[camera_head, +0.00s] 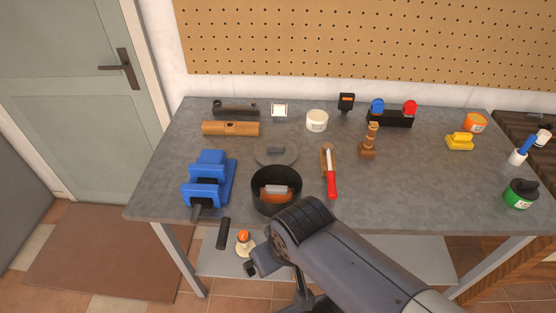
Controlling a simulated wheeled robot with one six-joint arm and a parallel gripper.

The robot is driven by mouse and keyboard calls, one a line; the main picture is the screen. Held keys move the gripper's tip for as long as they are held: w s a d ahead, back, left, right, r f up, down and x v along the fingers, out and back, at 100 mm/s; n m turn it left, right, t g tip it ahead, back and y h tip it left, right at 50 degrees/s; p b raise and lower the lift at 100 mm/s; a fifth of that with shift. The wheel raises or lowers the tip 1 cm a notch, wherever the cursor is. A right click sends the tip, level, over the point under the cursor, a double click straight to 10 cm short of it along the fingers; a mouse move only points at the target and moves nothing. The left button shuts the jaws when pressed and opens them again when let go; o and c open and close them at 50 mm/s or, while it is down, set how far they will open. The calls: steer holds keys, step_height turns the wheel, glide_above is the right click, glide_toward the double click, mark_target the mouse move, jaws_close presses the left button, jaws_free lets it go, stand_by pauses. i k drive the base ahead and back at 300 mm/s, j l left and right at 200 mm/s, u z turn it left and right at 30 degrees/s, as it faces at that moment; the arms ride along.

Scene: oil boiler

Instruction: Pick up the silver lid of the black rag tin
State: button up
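The silver lid (265,157), a flat grey disc with a dark knob, lies on the grey workbench just behind the black rag tin. The round black tin (276,206) stands open near the front edge, with orange-brown and grey rag-like contents inside. The tin's rim comes close to the lid's near edge in this view. My arm reaches in from the lower right, and its wrist bends down in front of the bench edge. My gripper (262,263) seems to be below the bench edge, apart from the lid; its fingers are not clear.
A blue vise (208,182) stands left of the tin, and a red-handled tool (331,184) lies to the right. A wooden level (231,129), a white tub (317,121) and a wooden figure-like piece (369,141) stand farther back.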

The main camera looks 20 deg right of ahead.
mark_target(271, 151)
steer(key=i+l+z, duration=0.15)
steer(key=i+z, duration=0.25)
steer(key=i+l+z, duration=0.1)
steer(key=z, duration=0.35)
steer(key=i, duration=0.1)
